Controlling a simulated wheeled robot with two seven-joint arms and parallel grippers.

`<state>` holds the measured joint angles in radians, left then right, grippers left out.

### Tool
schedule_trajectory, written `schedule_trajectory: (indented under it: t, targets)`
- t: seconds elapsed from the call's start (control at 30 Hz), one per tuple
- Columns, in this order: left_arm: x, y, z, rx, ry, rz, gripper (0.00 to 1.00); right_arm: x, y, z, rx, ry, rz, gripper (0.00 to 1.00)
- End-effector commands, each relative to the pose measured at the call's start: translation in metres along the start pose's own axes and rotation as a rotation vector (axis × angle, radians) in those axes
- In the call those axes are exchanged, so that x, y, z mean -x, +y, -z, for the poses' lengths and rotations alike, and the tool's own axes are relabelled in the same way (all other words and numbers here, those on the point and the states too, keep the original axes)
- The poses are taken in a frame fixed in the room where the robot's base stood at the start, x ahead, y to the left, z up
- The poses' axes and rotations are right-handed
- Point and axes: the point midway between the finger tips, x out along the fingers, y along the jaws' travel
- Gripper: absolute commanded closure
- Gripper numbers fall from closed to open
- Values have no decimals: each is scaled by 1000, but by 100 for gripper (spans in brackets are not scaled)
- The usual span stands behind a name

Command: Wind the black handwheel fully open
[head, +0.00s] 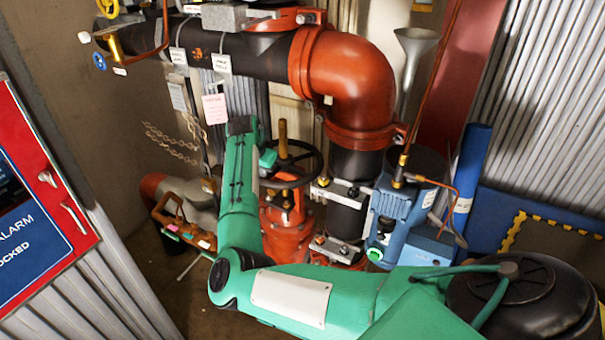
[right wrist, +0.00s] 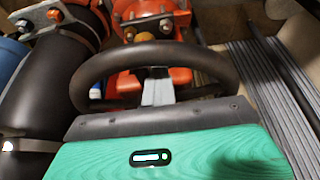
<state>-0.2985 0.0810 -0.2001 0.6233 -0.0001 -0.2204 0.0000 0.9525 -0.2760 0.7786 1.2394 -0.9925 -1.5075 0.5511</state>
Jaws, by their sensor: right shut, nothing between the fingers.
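The black handwheel (head: 320,162) sits on the red valve (head: 290,228) near the middle of the head view, with a brass stem (head: 283,138) rising through it. In the right wrist view its thick black rim (right wrist: 150,51) arches across the picture, close in front of the hand. My right gripper (right wrist: 158,90) is shut and empty, its grey fingers together, overlapping the wheel's opening inside the rim. I cannot tell whether they touch a spoke or the rim. In the head view the right hand (head: 268,160) is at the wheel's left side, partly hidden. My left gripper is out of view.
A large red elbow pipe (head: 348,75) and black pipe stand right of the valve. A blue pump (head: 392,212) is farther right. A red alarm cabinet (head: 40,200) is at left. Rusty chains (head: 172,142) hang behind my forearm. Space around the wheel is tight.

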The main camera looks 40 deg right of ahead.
Motion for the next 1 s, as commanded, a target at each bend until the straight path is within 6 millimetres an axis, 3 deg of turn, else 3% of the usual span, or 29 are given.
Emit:
schedule_trajectory:
  t: [0.23, 0.3, 0.7, 1.0]
  targets:
    - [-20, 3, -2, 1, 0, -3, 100, -6, 41, -2, -4, -5, -6, 100]
    - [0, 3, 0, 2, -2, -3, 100, 2, 46, 3, -1, -5, -8, 100]
    - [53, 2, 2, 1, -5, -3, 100, -3, 85, 26, -2, 1, -9, 100]
    - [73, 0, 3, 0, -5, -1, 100, -16, 101, 47, -1, 2, -7, 100]
